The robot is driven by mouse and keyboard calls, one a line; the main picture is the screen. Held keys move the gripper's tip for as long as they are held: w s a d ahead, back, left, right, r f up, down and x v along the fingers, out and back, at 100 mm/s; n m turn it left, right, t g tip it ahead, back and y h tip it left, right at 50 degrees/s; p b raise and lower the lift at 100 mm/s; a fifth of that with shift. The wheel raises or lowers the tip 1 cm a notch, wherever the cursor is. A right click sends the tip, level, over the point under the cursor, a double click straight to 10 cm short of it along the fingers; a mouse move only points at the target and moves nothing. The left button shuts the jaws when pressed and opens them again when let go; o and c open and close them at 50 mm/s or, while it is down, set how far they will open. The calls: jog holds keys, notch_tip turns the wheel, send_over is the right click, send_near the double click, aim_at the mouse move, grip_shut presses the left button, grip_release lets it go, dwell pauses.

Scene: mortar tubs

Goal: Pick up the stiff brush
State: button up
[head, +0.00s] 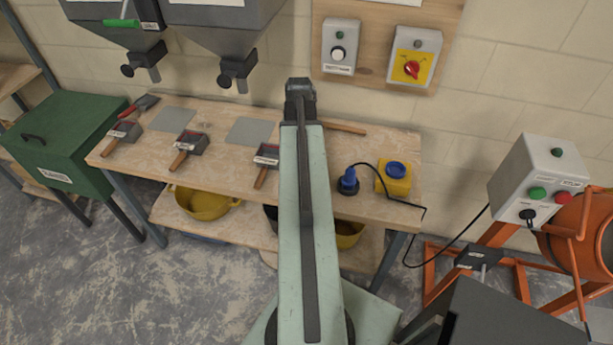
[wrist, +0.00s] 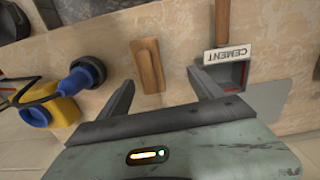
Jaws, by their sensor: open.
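A wooden piece that looks like the stiff brush (wrist: 148,65) lies on the worktop in the wrist view; no bristles show. In the head view its wooden end (head: 345,128) sticks out to the right of my arm, and the rest is hidden behind the arm. My gripper (wrist: 161,77) is open and empty. In the wrist view its two fingers point towards the brush, with the brush's near end between their tips, nearer the left finger. I cannot tell how high the fingers are above it. In the head view my arm hides the fingers.
A scoop labelled CEMENT (wrist: 228,75) lies right of the brush in the wrist view. A blue plug (head: 348,181) with a cable and a yellow box (head: 394,179) are at the worktop's right end. Several scoops lie left of my arm. A wall stands behind.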

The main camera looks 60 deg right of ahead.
jog(key=shift+s+d+f+m, duration=0.1)
jog(key=shift+s+d+m, duration=0.2)
jog(key=shift+s+d, duration=0.45)
notch_tip(320, 180, down, 3)
jog(key=b, duration=0.3)
jog(key=shift+a, duration=0.15)
jog(key=f+b, duration=0.5)
jog(key=shift+s, duration=0.4)
jog(key=shift+a+r, duration=0.1)
jog(key=shift+r, duration=0.05)
jog(key=c, duration=1.6)
notch_tip(320, 180, up, 10)
jog(key=p, duration=1)
jog(key=shift+r, duration=0.15)
